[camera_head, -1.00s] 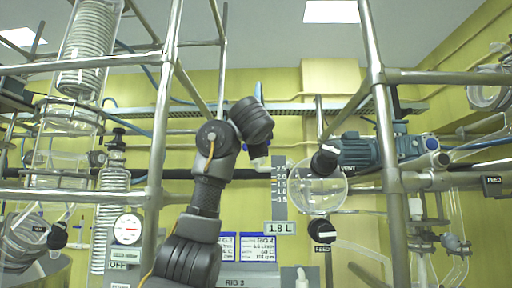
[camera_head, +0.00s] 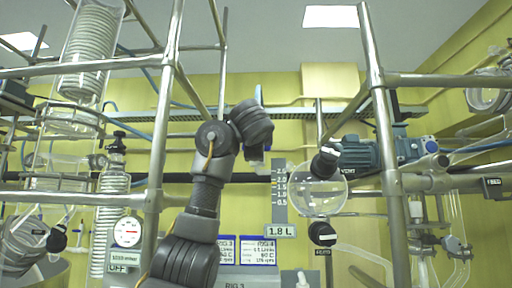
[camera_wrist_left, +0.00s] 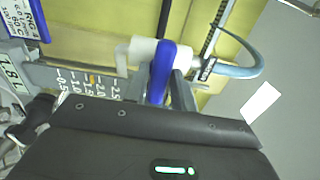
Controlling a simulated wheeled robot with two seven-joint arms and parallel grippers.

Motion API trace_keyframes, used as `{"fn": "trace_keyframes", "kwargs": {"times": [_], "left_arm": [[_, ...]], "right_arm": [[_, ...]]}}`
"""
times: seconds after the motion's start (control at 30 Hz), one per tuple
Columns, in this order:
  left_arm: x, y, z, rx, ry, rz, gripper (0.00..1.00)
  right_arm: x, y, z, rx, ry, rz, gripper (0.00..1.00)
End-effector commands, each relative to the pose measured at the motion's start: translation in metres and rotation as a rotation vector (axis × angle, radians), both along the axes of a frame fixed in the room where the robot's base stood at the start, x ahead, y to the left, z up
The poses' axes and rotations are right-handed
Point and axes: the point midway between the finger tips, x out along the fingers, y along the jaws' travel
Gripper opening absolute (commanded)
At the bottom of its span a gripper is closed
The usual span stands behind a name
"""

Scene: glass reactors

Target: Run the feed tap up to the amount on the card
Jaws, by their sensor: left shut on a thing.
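The card reading 1.8 L (camera_head: 280,231) hangs under a grey scale (camera_head: 279,203) marked from 0.5 upward. The scale also shows in the left wrist view (camera_wrist_left: 45,74), with a small yellow mark between 1.5 and 2.0. My left gripper (camera_head: 257,158) is beside the top of the scale. In the left wrist view my gripper (camera_wrist_left: 176,92) is shut on a blue tap handle (camera_wrist_left: 162,72) on a white fitting (camera_wrist_left: 138,54). My right gripper is not in view.
A round glass vessel (camera_head: 321,193) stands right of the scale, with a black VENT knob (camera_head: 324,162) above it and a black knob (camera_head: 322,233) labelled FEED below. Steel frame posts (camera_head: 382,130) flank the arm.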

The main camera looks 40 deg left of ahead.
Motion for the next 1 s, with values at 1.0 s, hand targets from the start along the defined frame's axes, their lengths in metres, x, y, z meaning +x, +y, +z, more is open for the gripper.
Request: {"fn": "trace_keyframes", "kwargs": {"times": [1.0], "left_arm": [[-0.074, -0.057, -0.004, 0.0, -0.001, -0.001, 0.42]], "right_arm": [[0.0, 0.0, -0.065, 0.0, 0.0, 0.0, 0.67]]}}
